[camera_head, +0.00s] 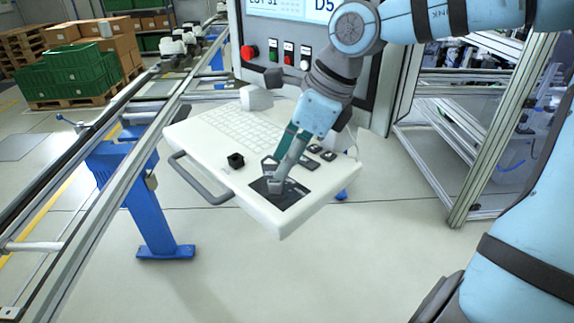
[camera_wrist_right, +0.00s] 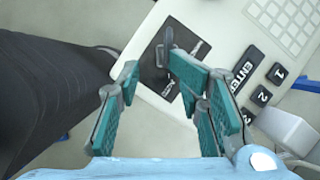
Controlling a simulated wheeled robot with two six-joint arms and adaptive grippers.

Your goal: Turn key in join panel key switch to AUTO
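The join panel is a white sloped keyboard console (camera_head: 205,140) below a screen cabinet. A dark label plate (camera_head: 290,199) sits at its front right corner. The right wrist view shows the same plate (camera_wrist_right: 178,30) with a grey upright key (camera_wrist_right: 166,50) in it; the lettering is too small to read surely. My right gripper (camera_head: 275,184) reaches down over the plate and hides the key in the head view. In the right wrist view its two green-padded fingers (camera_wrist_right: 153,68) stand apart, the key just beyond their tips. My left gripper is not in view.
The cabinet (camera_head: 375,75) with a red button (camera_head: 249,52) rises behind the console. A black knob (camera_head: 236,160) and a grey handle (camera_head: 195,182) are at its front left. A conveyor rail (camera_head: 110,150) runs along the left, and a metal-framed cell (camera_head: 475,150) stands right.

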